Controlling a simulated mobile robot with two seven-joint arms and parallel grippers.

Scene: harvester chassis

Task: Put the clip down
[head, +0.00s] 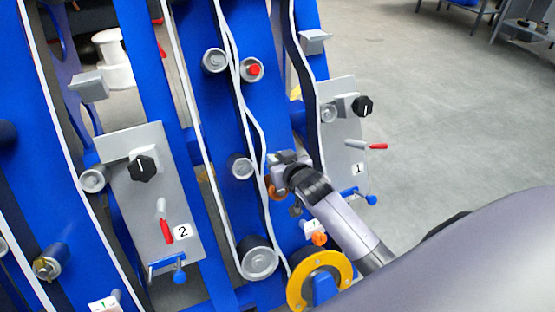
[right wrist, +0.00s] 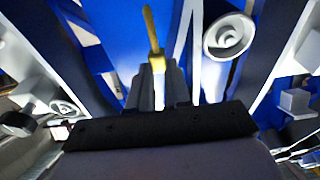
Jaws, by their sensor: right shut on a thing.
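My right gripper (head: 283,170) is in front of the blue chassis (head: 225,120), between panel 2 and panel 1. In the right wrist view its fingers (right wrist: 158,85) are shut on a thin yellow clip (right wrist: 152,35), which sticks out past the fingertips toward the blue frame. Whether the clip touches the frame cannot be told. In the head view the gripper largely hides what it holds. My left gripper is not in view.
White belts run down over grey rollers (head: 258,258) near the gripper. Panel 2 (head: 150,195) and panel 1 (head: 343,135) carry black knobs and red levers. A yellow ring (head: 343,268) sits below my arm. Open grey floor (head: 450,110) lies to the right.

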